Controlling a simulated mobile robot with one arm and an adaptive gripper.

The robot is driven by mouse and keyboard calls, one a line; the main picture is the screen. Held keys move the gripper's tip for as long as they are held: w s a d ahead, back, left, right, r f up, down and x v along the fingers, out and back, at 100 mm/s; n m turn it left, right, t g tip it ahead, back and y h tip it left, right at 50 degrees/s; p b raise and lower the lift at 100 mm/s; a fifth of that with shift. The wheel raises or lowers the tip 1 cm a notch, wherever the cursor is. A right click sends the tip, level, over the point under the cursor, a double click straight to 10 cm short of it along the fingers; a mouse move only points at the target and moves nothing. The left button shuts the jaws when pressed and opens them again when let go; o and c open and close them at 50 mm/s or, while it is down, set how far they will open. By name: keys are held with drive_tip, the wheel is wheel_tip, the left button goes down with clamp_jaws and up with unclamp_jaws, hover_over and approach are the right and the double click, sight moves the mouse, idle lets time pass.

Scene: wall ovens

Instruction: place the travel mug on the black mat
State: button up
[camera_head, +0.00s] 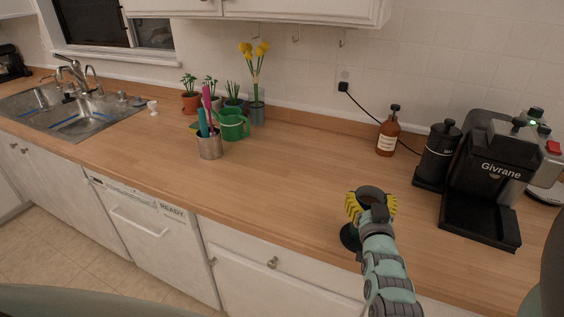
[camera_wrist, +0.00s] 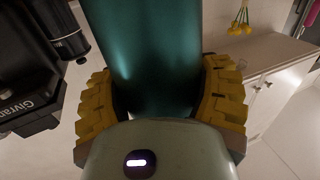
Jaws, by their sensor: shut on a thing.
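My gripper (camera_head: 371,205) is shut on the travel mug (camera_wrist: 146,65), near the front edge of the wooden counter. In the wrist view the mug is a smooth dark teal cylinder between my two yellow ribbed fingers. In the head view its dark rim shows between the fingers and its dark round lower end (camera_head: 350,237) shows below them; my gripper hides the rest. I cannot tell if its bottom touches the counter. A flat black surface (camera_head: 480,222), perhaps the black mat, lies in front of the coffee machine to the right. It is bare and apart from the mug.
The black coffee machine (camera_head: 492,165) stands at the right, with a black canister (camera_head: 438,153) and a brown bottle (camera_head: 388,135) to its left. A utensil cup (camera_head: 209,145), green mug (camera_head: 233,125) and potted plants stand farther left. The counter's middle is clear.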

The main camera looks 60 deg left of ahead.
drive_tip(key=shift+a+f, duration=0.1)
drive_tip(key=shift+f, duration=0.2)
drive_tip(key=o, duration=1.3)
drive_tip(key=shift+r, duration=0.15)
drive_tip(key=shift+s+d+f, duration=0.2)
drive_tip(key=shift+s+d, duration=0.15)
drive_tip(key=shift+d, duration=0.15)
drive_tip(key=b+v, duration=0.4)
drive_tip(key=v, duration=0.7)
